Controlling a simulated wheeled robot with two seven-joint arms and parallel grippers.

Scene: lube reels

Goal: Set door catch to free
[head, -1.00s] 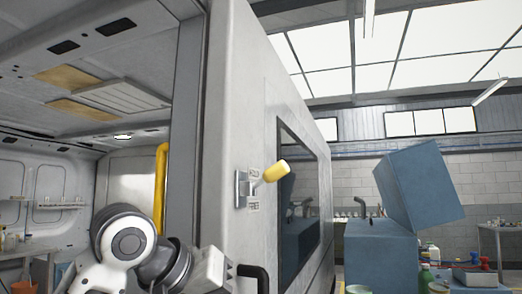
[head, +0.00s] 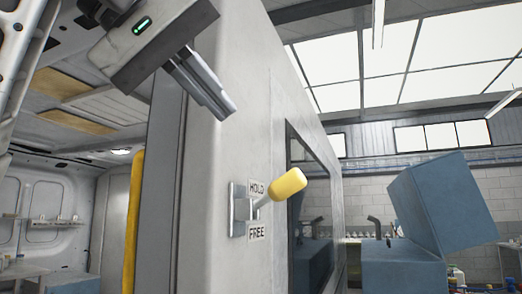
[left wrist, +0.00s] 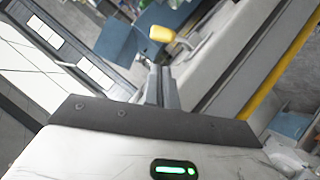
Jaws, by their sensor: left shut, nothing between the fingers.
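The door catch is a lever with a yellow knob (head: 289,184) on a metal plate (head: 238,209) fixed to the grey door (head: 225,150). A HOLD label (head: 257,188) sits above the lever's stem and a FREE label (head: 257,233) below it. The lever juts out to the right and tilts up, toward HOLD. My left gripper (head: 222,108) is shut and empty, above and left of the knob, apart from it. In the left wrist view the yellow knob (left wrist: 162,34) shows just beyond the shut fingertips (left wrist: 158,70). My right gripper is out of view.
The door has a dark window (head: 303,170) right of the catch. A black handle (head: 241,290) may lie low, out of clear sight. Blue boxes (head: 445,205) stand at the right. A yellow rail (head: 135,220) runs at the left by the door's edge.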

